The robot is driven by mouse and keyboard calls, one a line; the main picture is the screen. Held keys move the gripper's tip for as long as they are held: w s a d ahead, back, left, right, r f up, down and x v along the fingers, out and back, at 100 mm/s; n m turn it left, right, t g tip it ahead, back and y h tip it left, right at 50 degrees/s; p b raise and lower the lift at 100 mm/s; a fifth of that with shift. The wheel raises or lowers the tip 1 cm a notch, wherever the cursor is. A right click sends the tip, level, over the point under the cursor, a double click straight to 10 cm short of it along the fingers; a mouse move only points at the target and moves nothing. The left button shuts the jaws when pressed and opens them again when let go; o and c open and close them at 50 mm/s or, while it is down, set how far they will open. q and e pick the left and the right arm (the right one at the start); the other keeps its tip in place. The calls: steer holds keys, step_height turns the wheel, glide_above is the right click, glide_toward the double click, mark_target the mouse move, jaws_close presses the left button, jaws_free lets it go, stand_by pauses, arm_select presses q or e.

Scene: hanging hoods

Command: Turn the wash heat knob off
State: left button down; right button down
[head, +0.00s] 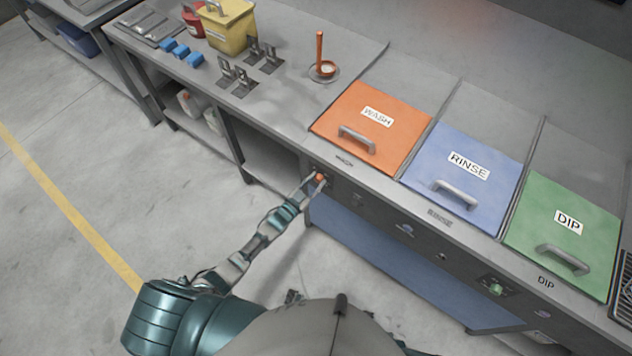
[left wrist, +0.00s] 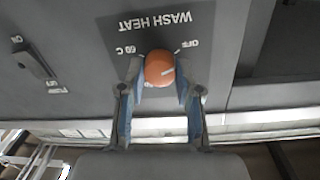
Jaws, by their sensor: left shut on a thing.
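The orange wash heat knob (left wrist: 159,69) sits on a dark panel labelled WASH HEAT, which appears upside down in the left wrist view. A short white mark shows on the knob's right side there. The 60 C label (left wrist: 127,50) is up and left of the knob, and the OFF label (left wrist: 188,45) is up and right. My left gripper (left wrist: 159,75) is shut on the knob, one finger on each side. In the head view, the knob (head: 320,177) is on the counter front below the orange WASH lid (head: 375,112), with my left gripper (head: 315,183) at it. My right gripper is not visible.
A switch (left wrist: 35,65) is left of the knob in the left wrist view. The blue RINSE lid (head: 468,150) and green DIP lid (head: 570,205) follow to the right. A yellow container (head: 228,30) stands at the counter's back left. The floor at left is clear.

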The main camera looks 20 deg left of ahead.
arm_select(q)
steer(key=shift+s+a+f+n, duration=0.15)
steer(key=shift+f+n, duration=0.35)
steer(key=shift+n, duration=0.2)
steer(key=c, duration=0.9)
jaws_free()
steer(key=shift+o, duration=0.6)
steer(key=shift+r, duration=0.15)
steer(key=v, duration=1.1)
steer(key=shift+s+a, duration=0.2)
steer(key=shift+s, duration=0.15)
